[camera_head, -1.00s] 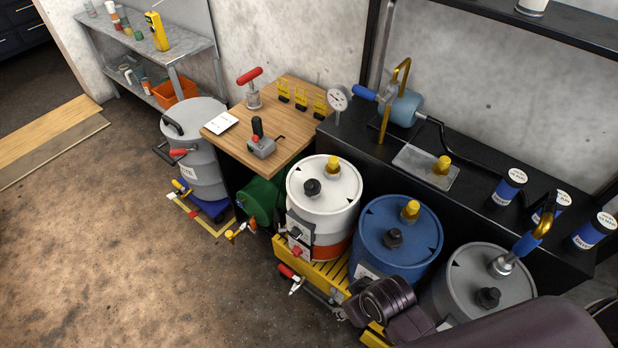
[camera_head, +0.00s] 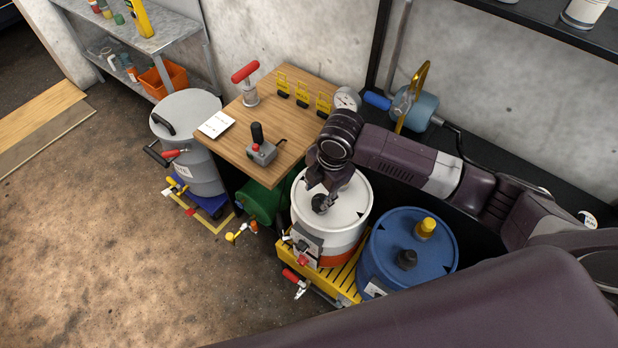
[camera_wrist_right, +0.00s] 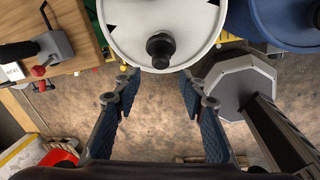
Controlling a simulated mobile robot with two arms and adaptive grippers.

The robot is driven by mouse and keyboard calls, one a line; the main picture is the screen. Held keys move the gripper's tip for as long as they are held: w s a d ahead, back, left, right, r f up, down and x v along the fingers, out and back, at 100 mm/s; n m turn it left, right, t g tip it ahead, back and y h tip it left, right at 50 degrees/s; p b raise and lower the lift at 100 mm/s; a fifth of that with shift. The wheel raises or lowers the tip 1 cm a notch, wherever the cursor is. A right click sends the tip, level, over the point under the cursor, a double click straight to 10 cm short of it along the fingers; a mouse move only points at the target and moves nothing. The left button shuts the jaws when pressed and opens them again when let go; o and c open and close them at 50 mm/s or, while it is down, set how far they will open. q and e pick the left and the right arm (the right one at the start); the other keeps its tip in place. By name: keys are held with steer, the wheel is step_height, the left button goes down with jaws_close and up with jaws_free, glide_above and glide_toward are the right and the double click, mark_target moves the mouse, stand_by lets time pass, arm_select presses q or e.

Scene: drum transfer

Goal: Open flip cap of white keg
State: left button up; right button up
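The white keg (camera_head: 352,207) stands on the yellow grate, with an orange band low on its side. Its black cap (camera_head: 320,204) shows at the front of the lid, partly against my gripper. In the right wrist view, the cap (camera_wrist_right: 160,48) stands upright on the lid (camera_wrist_right: 190,22) at the top of the picture. My right gripper (camera_head: 327,190) is above the white keg, beside the cap. In the right wrist view its two fingers (camera_wrist_right: 157,92) are apart, with nothing between them. The keg's yellow bung is hidden behind my right gripper. My left gripper is out of view.
A blue drum (camera_head: 388,262) with black and yellow caps stands close on the right. A wooden table (camera_head: 232,140) with a joystick (camera_head: 262,152) is on the left. The yellow grate (camera_head: 345,278) and a red-handled valve (camera_head: 295,280) are in front. The floor at left is open.

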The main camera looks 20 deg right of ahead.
mark_target(317, 201)
steer(key=shift+w+d, duration=0.35)
steer(key=shift+w, duration=0.25)
steer(key=shift+s+a+f+p, duration=0.2)
steer(key=shift+s+f, duration=0.15)
steer(key=shift+f, duration=0.2)
steer(key=shift+s+a+f+p, duration=0.1)
steer(key=shift+s+f+p, duration=0.05)
steer(key=shift+s+f, duration=0.3)
steer(key=f, duration=0.2)
steer(key=w+f, duration=0.1)
steer(key=f, duration=0.1)
steer(key=shift+w, duration=0.2)
steer(key=shift+w+f, duration=0.15)
steer(key=shift+f, duration=0.3)
steer(key=shift+r, duration=0.1)
steer(key=shift+a, duration=0.1)
jaws_close()
